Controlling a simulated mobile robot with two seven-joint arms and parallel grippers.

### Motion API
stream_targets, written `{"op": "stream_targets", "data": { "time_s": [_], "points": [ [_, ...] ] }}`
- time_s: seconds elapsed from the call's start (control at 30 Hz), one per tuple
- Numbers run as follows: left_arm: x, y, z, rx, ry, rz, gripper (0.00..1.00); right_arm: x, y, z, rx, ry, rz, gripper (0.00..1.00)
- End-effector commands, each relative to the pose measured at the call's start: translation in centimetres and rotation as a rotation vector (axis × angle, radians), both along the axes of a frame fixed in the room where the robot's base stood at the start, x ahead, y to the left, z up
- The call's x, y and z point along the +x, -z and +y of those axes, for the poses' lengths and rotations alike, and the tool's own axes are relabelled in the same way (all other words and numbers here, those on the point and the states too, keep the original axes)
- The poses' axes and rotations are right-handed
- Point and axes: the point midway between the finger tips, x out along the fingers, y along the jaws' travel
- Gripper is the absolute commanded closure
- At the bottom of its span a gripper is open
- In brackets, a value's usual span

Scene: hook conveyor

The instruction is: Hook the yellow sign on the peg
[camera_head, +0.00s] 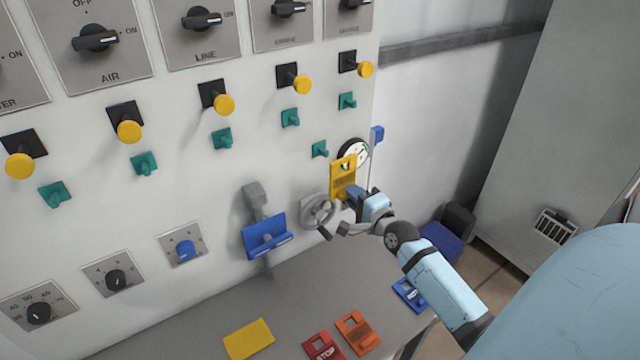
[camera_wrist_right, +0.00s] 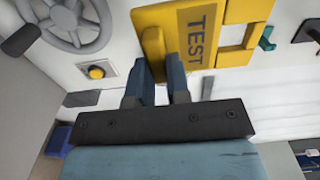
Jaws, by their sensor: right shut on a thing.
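My right gripper (camera_head: 352,194) is shut on the lower edge of the yellow sign (camera_head: 343,184) and holds it upright close to the panel. In the right wrist view, the fingers (camera_wrist_right: 161,78) grip the sign (camera_wrist_right: 180,38), which reads TEST and has a square opening near its top. A teal peg (camera_head: 319,149) sticks out of the panel up and left of the sign in the head view. A teal peg also shows just past the sign's top end in the wrist view (camera_wrist_right: 267,40); it appears outside the opening. My left gripper is not in view.
A grey handwheel (camera_head: 319,212) stands just left of the right gripper, and a round gauge (camera_head: 355,151) is behind the sign. Several teal pegs and yellow knobs line the panel. Red (camera_head: 322,346), orange (camera_head: 357,332) and blue (camera_head: 409,294) signs lie on the grey shelf (camera_head: 300,297).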

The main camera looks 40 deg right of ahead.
Motion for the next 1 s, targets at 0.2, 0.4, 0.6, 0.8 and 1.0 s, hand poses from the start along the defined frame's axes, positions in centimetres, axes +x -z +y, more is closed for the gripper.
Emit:
{"op": "stream_targets", "data": {
  "time_s": [0.2,0.4,0.6,0.8,1.0],
  "points": [
    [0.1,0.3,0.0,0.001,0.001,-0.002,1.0,0.5,0.2,-0.4,0.0,0.009,-0.006,1.0],
    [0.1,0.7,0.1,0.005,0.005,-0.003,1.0,1.7,0.3,-0.4,0.0,0.008,-0.006,1.0],
    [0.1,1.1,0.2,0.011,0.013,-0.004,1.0,2.9,0.4,-0.6,0.001,0.007,-0.005,1.0],
    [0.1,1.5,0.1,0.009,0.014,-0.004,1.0,4.1,0.5,-0.7,0.0,0.007,-0.006,1.0],
    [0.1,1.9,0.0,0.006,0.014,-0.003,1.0,5.3,0.7,-0.8,0.001,0.006,-0.004,1.0]
  ]
}}
